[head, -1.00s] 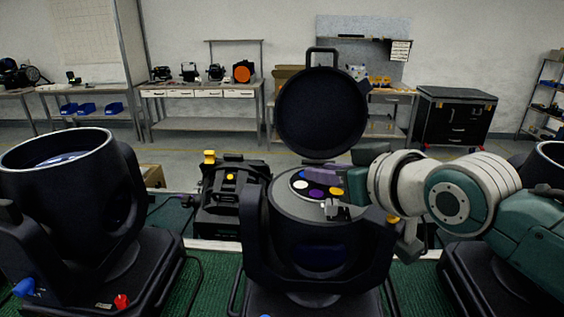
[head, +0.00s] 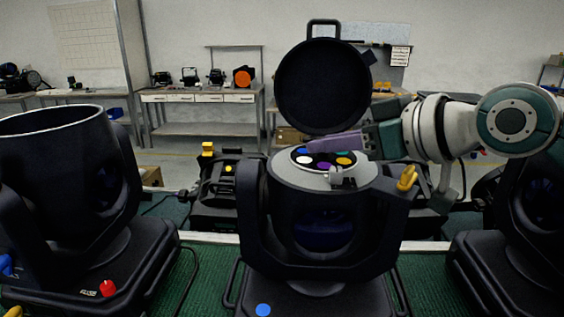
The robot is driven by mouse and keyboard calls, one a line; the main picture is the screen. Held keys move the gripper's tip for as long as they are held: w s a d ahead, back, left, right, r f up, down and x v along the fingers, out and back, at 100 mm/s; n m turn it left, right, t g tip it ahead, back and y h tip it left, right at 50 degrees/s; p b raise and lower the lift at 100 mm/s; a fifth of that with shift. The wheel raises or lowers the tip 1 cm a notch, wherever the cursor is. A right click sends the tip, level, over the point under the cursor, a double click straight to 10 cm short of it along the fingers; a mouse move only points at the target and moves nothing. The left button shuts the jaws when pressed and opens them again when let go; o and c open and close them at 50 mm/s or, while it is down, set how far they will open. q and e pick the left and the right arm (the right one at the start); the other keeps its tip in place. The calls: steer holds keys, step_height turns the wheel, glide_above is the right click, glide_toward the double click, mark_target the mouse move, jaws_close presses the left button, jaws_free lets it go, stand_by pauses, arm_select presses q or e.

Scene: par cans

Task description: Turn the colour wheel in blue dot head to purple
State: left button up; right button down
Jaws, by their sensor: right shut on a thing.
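The blue dot head (head: 322,232) stands in the middle, with a blue dot (head: 263,310) on its base. Its round lid (head: 322,88) is swung up. Inside the open top lies the colour wheel (head: 312,167), with blue, white, purple, yellow and green spots. The purple spot (head: 324,166) is on the near side, just left of a small grey bracket (head: 336,177). My right gripper (head: 310,150) reaches in from the right, its lavender fingers low over the wheel's far edge. It is shut, apparently on the wheel; the fingers hide part of it. My left gripper is not in view.
A head with a red dot (head: 108,288) on its base stands at left, and another dark head (head: 540,200) at right. A black fixture (head: 228,190) lies behind. A yellow latch (head: 408,178) sticks up right of the open top, below my right arm.

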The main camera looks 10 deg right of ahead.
stand_by(0.3)
steer(key=c, duration=0.7)
jaws_free()
steer(key=shift+o, duration=0.2)
steer(key=b+v, duration=0.1)
steer(key=v, duration=0.7)
steer(key=shift+s+d+b, duration=0.25)
steer(key=shift+d+b, duration=0.05)
steer(key=shift+b, duration=0.05)
steer(key=shift+s+d+r, duration=0.15)
steer(key=shift+s+r, duration=0.2)
steer(key=shift+s, duration=0.1)
steer(key=shift+r, duration=0.1)
